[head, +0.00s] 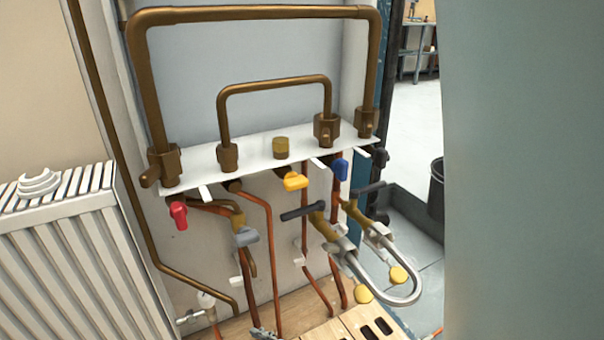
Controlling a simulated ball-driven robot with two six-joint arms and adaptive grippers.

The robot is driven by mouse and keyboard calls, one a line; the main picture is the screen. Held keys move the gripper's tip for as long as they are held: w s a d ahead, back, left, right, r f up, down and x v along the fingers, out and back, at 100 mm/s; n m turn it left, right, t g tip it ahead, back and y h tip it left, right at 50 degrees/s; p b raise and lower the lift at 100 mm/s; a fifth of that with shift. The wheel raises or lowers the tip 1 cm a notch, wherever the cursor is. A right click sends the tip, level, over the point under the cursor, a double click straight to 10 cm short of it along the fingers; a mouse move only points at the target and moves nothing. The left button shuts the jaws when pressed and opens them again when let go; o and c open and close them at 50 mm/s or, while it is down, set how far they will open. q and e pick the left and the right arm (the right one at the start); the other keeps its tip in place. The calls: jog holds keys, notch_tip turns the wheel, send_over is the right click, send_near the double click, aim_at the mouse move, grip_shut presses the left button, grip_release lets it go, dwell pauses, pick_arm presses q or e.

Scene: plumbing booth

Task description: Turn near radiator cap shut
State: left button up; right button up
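A radiator valve with a white cap (206,298) stands low beside the bottom right corner of the white radiator (70,250). Its metal body joins a short pipe that reaches toward the radiator, and a copper pipe runs down from it. The cap looks upright, but it is small and I cannot tell how far it is turned. Neither of my grippers can be made out in the head view.
A white manifold shelf (262,148) carries brown pipes, with red (178,215), yellow (295,181) and blue (341,169) handles below. A silver U-shaped hose (408,292) juts out at right. A grey-green panel (525,170) blocks the right side. A white coiled object (38,184) lies on the radiator.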

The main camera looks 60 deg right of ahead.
pick_arm(q)
notch_tip(320, 180, up, 12)
jog(key=t+p, duration=0.1)
jog(key=p, duration=0.7)
jog(key=shift+s+r+h, duration=0.15)
jog(key=shift+s+h, duration=0.25)
pick_arm(e)
jog(key=s+g+y, duration=0.1)
jog(key=s+g, duration=0.3)
jog(key=s, duration=0.8)
jog(key=shift+s+r+n+g, duration=0.3)
jog(key=shift+r+n, duration=0.1)
jog(key=shift+c, duration=0.2)
